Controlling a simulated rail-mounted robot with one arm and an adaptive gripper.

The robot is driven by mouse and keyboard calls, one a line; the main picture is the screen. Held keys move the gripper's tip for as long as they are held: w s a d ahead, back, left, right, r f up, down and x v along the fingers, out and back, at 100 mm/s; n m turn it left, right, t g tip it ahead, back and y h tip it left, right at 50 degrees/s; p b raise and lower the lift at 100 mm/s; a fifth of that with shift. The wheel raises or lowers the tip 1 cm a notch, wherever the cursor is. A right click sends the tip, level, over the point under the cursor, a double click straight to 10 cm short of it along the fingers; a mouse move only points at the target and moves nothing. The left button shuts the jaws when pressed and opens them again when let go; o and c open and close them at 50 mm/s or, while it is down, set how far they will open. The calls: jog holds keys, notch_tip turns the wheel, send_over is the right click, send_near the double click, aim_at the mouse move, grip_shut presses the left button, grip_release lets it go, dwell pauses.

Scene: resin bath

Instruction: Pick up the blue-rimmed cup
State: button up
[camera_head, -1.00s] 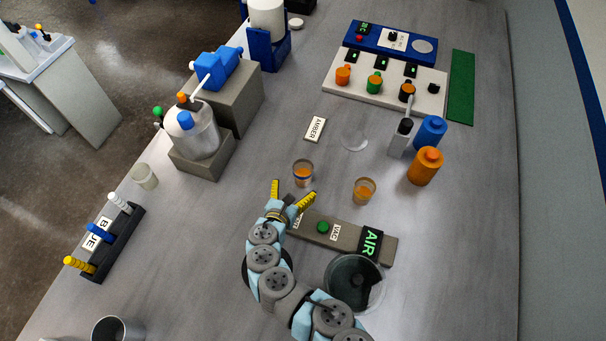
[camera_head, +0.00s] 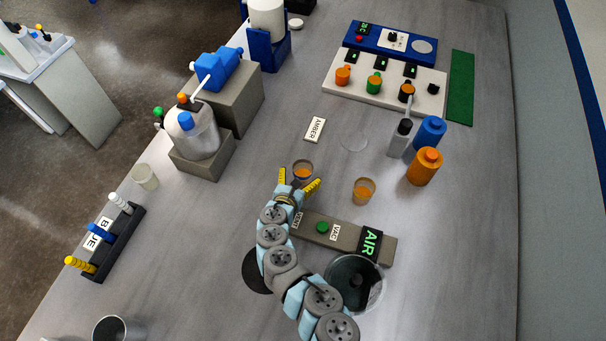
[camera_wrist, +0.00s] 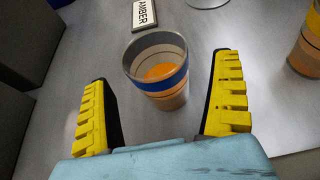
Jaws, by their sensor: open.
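The blue-rimmed cup (camera_wrist: 157,67) is clear, with a blue band near its top and orange liquid inside. It stands upright on the table, just beyond my gripper in the head view (camera_head: 303,170). My gripper (camera_head: 298,180) is open, its yellow fingers spread. In the wrist view my gripper (camera_wrist: 163,108) has one finger to each side of the cup's near part, with gaps on both sides, and holds nothing. A second cup with orange contents (camera_head: 364,191) stands to the right; its edge shows in the wrist view (camera_wrist: 306,55).
An AMBER label (camera_head: 315,129) and a clear disc (camera_head: 354,143) lie behind the cup. A grey bar with VAC and AIR labels (camera_head: 345,236) lies to the right of my wrist. Orange (camera_head: 424,168) and blue (camera_head: 430,132) bottles stand farther right.

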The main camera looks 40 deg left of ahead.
aim_at(306, 166)
jog(key=shift+x, duration=1.85)
jog(key=shift+a, duration=0.1)
jog(key=c, duration=1.1)
